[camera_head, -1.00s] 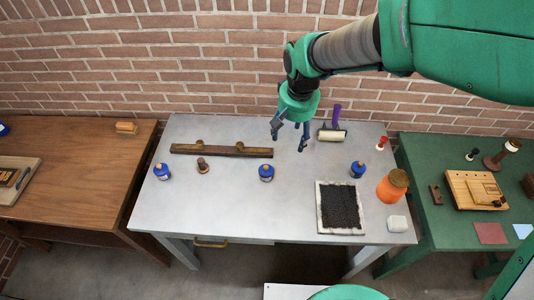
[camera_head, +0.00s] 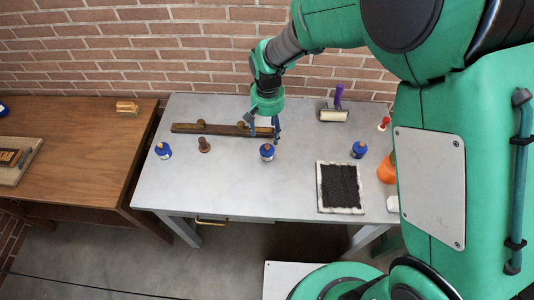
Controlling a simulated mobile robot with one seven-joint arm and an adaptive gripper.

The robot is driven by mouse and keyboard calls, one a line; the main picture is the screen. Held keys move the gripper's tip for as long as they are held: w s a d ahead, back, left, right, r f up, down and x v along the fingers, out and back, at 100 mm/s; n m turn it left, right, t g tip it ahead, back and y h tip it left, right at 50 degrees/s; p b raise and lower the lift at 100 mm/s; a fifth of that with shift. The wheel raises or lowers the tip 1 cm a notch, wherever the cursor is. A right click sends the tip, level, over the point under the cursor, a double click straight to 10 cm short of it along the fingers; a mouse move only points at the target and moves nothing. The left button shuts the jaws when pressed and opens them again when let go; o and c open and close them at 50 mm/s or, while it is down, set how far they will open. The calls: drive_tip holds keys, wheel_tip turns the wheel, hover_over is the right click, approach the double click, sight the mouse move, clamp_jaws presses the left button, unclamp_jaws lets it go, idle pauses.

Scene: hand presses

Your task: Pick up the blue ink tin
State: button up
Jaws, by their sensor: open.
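Three similar small blue tins with brownish tops stand upright on the grey table (camera_head: 215,190): a left tin (camera_head: 163,150), a middle tin (camera_head: 267,152) and a right tin (camera_head: 359,150). I cannot tell by looks which of them is the ink tin. My gripper (camera_head: 264,137) is open and empty, pointing down just behind and above the middle tin, near the right end of the wooden bar. The gap between its fingers and the middle tin is hard to judge.
A long wooden bar (camera_head: 220,130) lies behind the tins, with a small brown knob (camera_head: 204,145) in front. A roller (camera_head: 334,114), black inked slab (camera_head: 341,187), red-topped stamp (camera_head: 384,124) and orange jar (camera_head: 386,169) are at right. The front middle is clear.

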sight(267, 147)
drive_tip(key=shift+f+b, duration=0.65)
drive_tip(key=shift+f, duration=3.65)
drive_tip(key=shift+f+b, duration=0.65)
drive_tip(key=shift+f, duration=1.95)
drive_tip(key=shift+c, duration=0.2)
drive_tip(key=c, duration=1.4)
